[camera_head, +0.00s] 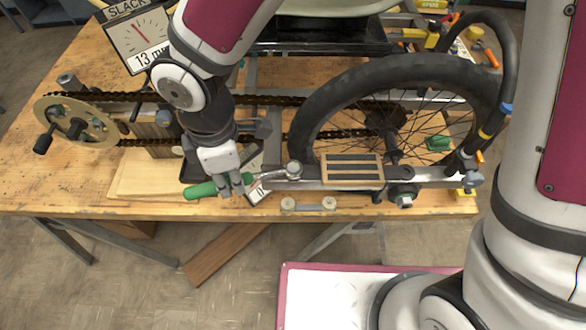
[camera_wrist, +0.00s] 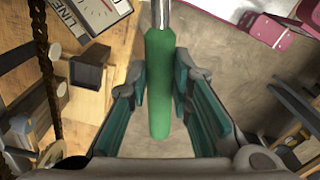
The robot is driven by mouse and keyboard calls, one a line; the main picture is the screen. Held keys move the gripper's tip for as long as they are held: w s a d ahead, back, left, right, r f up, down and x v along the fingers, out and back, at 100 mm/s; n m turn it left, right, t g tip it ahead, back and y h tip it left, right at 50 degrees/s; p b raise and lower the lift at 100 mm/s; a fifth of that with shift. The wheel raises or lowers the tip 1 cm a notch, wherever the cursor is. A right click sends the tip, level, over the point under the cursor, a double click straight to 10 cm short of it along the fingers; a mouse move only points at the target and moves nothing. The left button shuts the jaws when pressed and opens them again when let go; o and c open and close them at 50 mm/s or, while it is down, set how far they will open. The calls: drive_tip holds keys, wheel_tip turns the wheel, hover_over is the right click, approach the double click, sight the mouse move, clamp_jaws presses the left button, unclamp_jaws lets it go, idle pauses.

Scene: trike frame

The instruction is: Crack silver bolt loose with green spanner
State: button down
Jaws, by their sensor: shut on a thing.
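The green spanner (camera_head: 201,190) has a green handle and a silver shaft that runs right toward a round metal end at the trike frame's front bar (camera_head: 400,174). My gripper (camera_head: 233,190) is shut on the green handle, near the table's front edge. In the wrist view the handle (camera_wrist: 159,110) lies between the two finger pads of my gripper (camera_wrist: 160,85), its silver shaft leaving at the top. A silver bolt end (camera_head: 405,198) with a dark nut shows below the bar. I cannot tell whether the spanner's head sits on any bolt.
A spoked wheel (camera_head: 330,95) stands behind the bar. A chain (camera_head: 270,99) runs left to a sprocket (camera_head: 75,122). A dial sign reading "SLACK" (camera_head: 137,35) stands at the back left. A small plate with two round bosses (camera_head: 308,204) lies at the wooden table's front edge.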

drive_tip(key=shift+w+a+m, duration=0.25)
drive_tip(key=shift+w+m, duration=0.7)
drive_tip(key=shift+m, duration=0.05)
idle(0.9)
drive_tip(key=shift+r, duration=0.2)
idle(0.3)
drive_tip(key=shift+r, duration=0.3)
drive_tip(key=shift+r+p, duration=0.85)
drive_tip(key=shift+r, duration=0.25)
drive_tip(key=shift+r+p, duration=0.95)
drive_tip(key=shift+r, duration=1)
